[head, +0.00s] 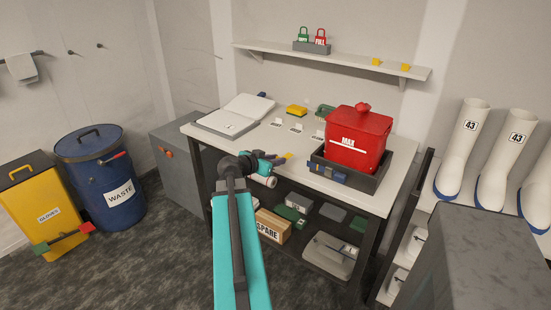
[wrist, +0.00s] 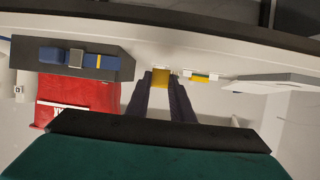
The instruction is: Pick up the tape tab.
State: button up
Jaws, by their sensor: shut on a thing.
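The tape tab (wrist: 160,78) is a small yellow piece between the two dark fingers of my gripper (wrist: 161,88) in the wrist view. My gripper is shut on it. In the head view my gripper (head: 284,158) is over the front part of the bench top, and the yellow tab (head: 288,155) shows at its fingertips. I cannot tell from these views whether the tab touches the bench or is clear of it.
A red MAX bucket (head: 356,142) stands in a dark tray (head: 316,157) right of my gripper. A shelf (head: 340,63) hangs above. A blue WASTE drum (head: 100,180) stands left.

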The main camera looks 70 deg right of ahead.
jog(key=a+p, duration=0.1)
jog(key=s+a+p, duration=0.1)
jog(key=p, duration=0.1)
jog(key=a+r+p, duration=0.1)
jog(key=p, duration=0.1)
jog(key=shift+s+a, duration=0.15)
jog(key=shift+s, duration=0.2)
jog(key=p, duration=0.7)
jog(key=shift+s+a+p, duration=0.25)
jog(key=shift+a+p, duration=0.05)
jog(key=shift+a, duration=0.05)
jog(key=a+p, duration=0.1)
jog(key=p, duration=0.4)
jog(key=shift+s+p, duration=0.2)
jog(key=shift+p, duration=0.2)
jog(key=shift+s+a+f+p, duration=0.2)
jog(key=shift+a+p, duration=0.2)
jog(key=shift+p, duration=0.65)
jog(key=shift+w, duration=0.1)
